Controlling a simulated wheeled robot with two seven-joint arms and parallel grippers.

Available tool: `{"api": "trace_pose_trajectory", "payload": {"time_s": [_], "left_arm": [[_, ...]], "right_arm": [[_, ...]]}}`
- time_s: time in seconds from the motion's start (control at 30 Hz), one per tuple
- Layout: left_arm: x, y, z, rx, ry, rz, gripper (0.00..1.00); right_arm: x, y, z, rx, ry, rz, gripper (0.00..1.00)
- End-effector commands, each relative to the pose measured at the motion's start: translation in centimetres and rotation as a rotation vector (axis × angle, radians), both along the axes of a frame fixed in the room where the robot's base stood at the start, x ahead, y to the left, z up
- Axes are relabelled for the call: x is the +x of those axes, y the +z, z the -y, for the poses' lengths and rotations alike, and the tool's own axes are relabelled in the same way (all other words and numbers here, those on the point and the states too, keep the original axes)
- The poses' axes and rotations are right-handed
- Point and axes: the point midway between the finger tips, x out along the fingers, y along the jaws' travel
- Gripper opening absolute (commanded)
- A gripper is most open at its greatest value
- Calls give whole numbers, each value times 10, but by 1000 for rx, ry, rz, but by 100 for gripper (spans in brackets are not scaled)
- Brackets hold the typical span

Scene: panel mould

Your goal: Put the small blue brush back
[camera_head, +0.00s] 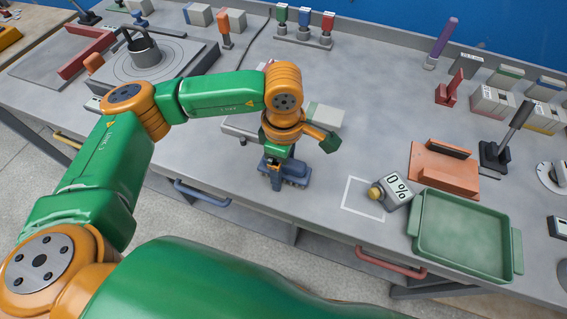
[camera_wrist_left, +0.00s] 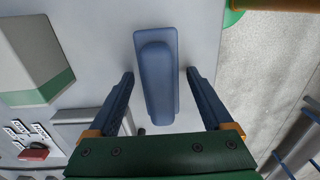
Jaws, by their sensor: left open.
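The small blue brush (camera_wrist_left: 157,75) has a slate-blue base with a raised narrow grip. It lies on the grey bench in the left wrist view, between the two dark blue fingers of my left gripper (camera_wrist_left: 160,88). Gaps show on both sides of its grip, so the fingers are open around it and not closed on it. In the head view the brush (camera_head: 293,171) sits near the bench's front edge, partly hidden by my left gripper (camera_head: 275,181), which points down at it. My right gripper is not in view.
A white and green block (camera_head: 328,114) stands behind the gripper. The bench's front edge is close.

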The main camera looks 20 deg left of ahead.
Motion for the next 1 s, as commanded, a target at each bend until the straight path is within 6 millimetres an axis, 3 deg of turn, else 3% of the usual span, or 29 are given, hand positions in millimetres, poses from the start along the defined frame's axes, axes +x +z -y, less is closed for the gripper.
{"api": "trace_pose_trajectory", "payload": {"time_s": [0.13,0.4,0.5,0.63,1.0], "left_arm": [[1,24,1,-3,1,5,84],[1,96,1,-2,-1,5,84],[1,113,0,-1,1,4,84],[0,122,0,-1,0,1,84],[0,122,0,0,0,0,84]], "right_arm": [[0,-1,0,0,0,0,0],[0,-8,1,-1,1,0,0],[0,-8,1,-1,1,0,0],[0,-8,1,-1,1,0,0],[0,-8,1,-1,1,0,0]]}}
